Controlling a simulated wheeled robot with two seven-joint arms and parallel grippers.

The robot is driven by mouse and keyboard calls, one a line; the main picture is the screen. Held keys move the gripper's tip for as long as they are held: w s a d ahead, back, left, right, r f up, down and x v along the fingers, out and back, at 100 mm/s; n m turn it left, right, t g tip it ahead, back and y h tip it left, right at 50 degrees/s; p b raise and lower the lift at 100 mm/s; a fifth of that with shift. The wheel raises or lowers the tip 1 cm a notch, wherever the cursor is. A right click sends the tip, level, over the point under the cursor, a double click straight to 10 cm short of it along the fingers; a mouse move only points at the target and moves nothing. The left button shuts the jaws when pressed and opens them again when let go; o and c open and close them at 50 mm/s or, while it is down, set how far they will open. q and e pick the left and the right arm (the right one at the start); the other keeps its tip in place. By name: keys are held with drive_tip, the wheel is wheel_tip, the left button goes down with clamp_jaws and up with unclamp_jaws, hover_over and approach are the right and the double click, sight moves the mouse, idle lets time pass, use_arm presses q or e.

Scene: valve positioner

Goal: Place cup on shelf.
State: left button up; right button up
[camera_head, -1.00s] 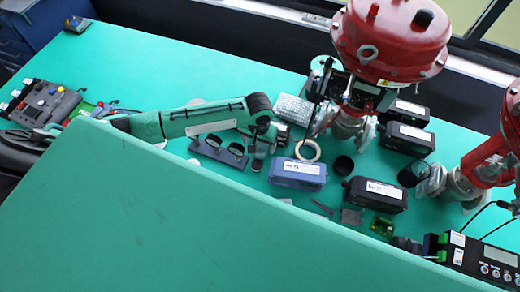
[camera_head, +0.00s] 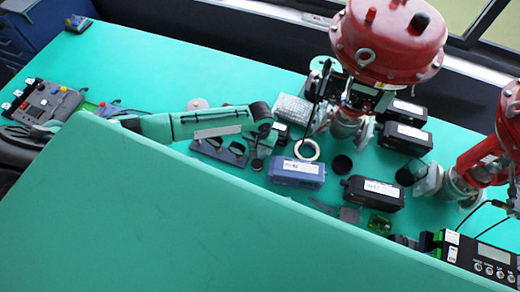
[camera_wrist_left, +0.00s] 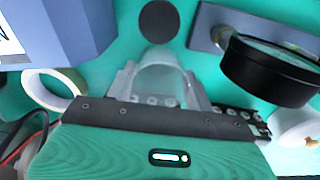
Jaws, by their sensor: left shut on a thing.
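My left gripper (camera_head: 262,138) reaches over the bench from the left and points down beside the blue box. In the left wrist view its grey fingers (camera_wrist_left: 160,88) are shut on a pale, translucent rounded thing (camera_wrist_left: 158,74). Its shape could be the cup, but I cannot tell for sure. In the head view the arm hides this thing. I cannot make out a shelf clearly. My right gripper is not in view.
A blue box (camera_head: 297,172), a white ring (camera_head: 306,149), black boxes (camera_head: 374,192) and dial gauges on a plate (camera_head: 220,151) crowd the bench around the gripper. A red valve (camera_head: 390,40) rises behind. A large green panel (camera_head: 170,220) covers the lower left.

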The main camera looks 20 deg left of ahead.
use_arm(q)
drive_tip(key=shift+r, duration=0.1)
drive_tip(key=s+r+b, duration=0.2)
drive_tip(key=r+b, duration=0.1)
drive_tip(key=r, duration=0.9)
drive_tip(key=s+a+r+b, duration=0.1)
drive_tip(key=s+r+b, duration=0.1)
drive_tip(key=r, duration=0.9)
drive_tip(key=shift+a+r+b, duration=0.25)
drive_tip(key=shift+r+b, duration=0.15)
